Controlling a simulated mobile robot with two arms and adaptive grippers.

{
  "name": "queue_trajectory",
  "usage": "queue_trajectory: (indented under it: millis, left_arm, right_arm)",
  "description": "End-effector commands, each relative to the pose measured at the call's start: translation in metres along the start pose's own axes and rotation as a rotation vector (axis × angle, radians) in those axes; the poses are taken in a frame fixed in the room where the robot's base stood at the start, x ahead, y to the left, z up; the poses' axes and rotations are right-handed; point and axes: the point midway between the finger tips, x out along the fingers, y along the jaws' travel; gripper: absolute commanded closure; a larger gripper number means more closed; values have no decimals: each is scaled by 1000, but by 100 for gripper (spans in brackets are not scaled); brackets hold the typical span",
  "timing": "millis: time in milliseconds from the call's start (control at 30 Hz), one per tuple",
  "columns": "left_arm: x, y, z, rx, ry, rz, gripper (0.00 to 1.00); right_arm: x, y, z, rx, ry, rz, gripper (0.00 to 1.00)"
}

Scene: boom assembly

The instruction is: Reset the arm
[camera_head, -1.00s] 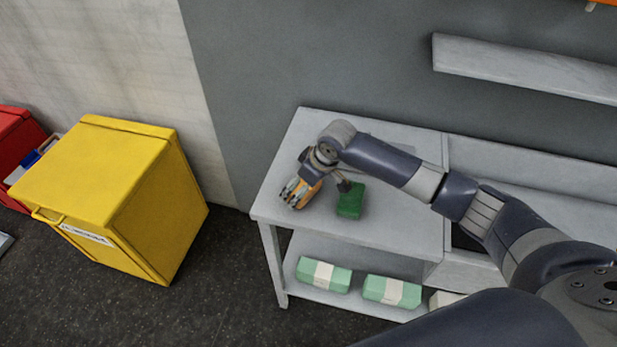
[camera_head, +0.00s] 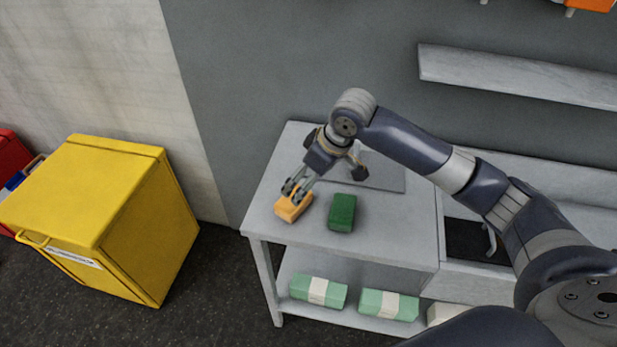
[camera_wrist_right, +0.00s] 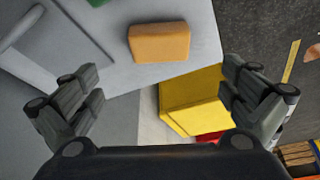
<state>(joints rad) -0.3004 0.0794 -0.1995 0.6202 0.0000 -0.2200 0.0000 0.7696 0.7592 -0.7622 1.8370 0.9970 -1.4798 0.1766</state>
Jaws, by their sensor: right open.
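My right gripper (camera_head: 298,188) is in the head view, over the left part of the grey table. Its fingers are apart and empty in the right wrist view (camera_wrist_right: 160,100). An orange block (camera_head: 293,208) lies on the table near its left front corner, just beyond the fingertips. The block also shows in the right wrist view (camera_wrist_right: 159,42), with a gap between it and the fingers. A green block (camera_head: 342,212) lies on the table to its right. My left gripper is not in view.
The grey table (camera_head: 395,240) has a lower shelf with green-and-white packs (camera_head: 318,291). A yellow box (camera_head: 100,210) stands on the floor to the left. A wall shelf (camera_head: 520,76) hangs at upper right. The tabletop front, right of the green block, is clear.

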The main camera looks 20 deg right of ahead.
Motion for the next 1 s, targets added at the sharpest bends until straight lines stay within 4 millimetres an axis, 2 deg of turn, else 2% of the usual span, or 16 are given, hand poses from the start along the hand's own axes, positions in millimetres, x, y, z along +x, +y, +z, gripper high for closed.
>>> queue_trajectory:
  millis: [267,367,467,700,833,1000]
  left_arm:
    - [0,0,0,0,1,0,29]
    - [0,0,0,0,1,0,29]
    - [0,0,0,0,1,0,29]
    - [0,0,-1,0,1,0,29]
    - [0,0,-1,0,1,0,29]
    - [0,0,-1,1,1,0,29]
  right_arm:
    - [1,-1,0,-1,0,-1,0]
    - [7,-10,4,-10,0,-9,0]
    - [21,-32,13,-30,5,-27,0]
    - [53,-101,52,-44,48,-66,0]
    - [60,-128,78,-7,69,-68,0]
    - [60,-149,119,83,74,-41,0]
